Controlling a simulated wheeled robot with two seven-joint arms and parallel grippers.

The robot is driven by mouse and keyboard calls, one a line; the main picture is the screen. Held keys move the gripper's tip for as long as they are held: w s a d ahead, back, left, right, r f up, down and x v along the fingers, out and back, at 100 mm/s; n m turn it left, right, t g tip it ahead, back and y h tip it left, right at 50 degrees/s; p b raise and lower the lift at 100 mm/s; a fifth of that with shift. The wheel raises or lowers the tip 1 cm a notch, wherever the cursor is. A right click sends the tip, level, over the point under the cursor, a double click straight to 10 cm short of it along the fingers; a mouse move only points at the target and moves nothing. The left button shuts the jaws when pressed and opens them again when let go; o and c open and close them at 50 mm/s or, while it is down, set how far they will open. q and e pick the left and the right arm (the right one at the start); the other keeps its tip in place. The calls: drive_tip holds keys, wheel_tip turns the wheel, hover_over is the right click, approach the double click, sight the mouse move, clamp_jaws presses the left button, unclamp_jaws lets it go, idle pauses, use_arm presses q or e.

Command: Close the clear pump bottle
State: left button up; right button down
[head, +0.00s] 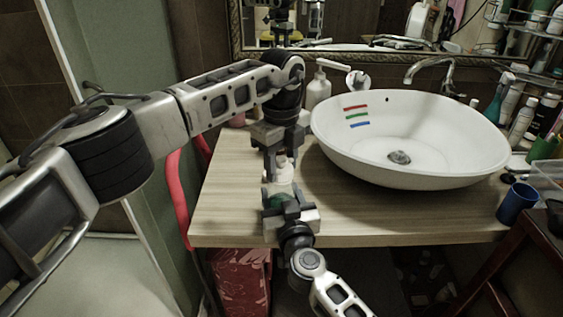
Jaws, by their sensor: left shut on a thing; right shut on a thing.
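The clear pump bottle (283,173) is mostly hidden between my two grippers, near the left front part of the counter. A pale upper part and a bit of green lower down show. My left gripper (280,152) comes in from above and is shut on the pale pump top. My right gripper (280,192) comes up from the front and is shut on the bottle's body. The two grippers are one above the other in the picture. I cannot tell whether the pump top is seated on the bottle's neck.
A white basin (440,178) with three coloured stripes fills the counter's right side. A blue cup (516,203) and several bottles stand at right. The wooden counter (225,205) is clear at front left.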

use_arm(q)
drive_tip(key=m, duration=2.2)
drive_tip(key=shift+m, duration=0.3)
drive_tip(key=m, duration=0.5)
drive_tip(key=shift+f, duration=0.1)
drive_tip(key=o, duration=1.2)
drive_tip(key=shift+c, duration=0.2)
